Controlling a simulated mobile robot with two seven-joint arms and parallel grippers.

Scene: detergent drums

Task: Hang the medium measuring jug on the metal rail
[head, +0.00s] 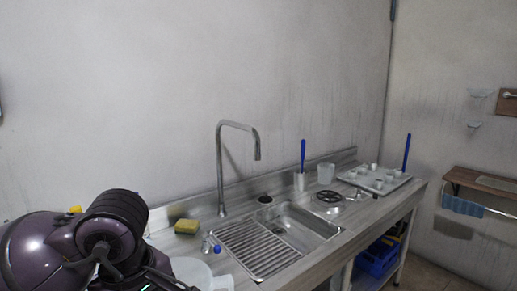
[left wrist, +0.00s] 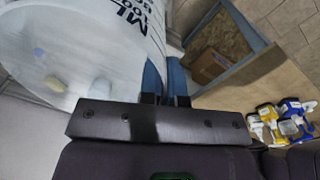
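A large translucent measuring jug with dark "ML" markings (left wrist: 100,40) fills the upper left of the left wrist view. My left gripper (left wrist: 165,75) has its two blue fingers close together at the jug's right side and appears shut on it; the exact grip spot is hidden. In the head view a pale translucent vessel, apparently this jug (head: 190,269), shows at the bottom beside my dark left arm. A thin metal rail (head: 500,212) runs under the wooden wall shelf at the far right, with a blue cloth on it. My right gripper is not in view.
The steel counter holds a drainer sink (head: 265,248), a tall tap (head: 220,170), a sponge (head: 187,227), a beaker (head: 326,173) and a tray of small cups (head: 375,180). A blue crate (head: 377,259) sits below. Bottles (left wrist: 280,122) stand at right in the wrist view.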

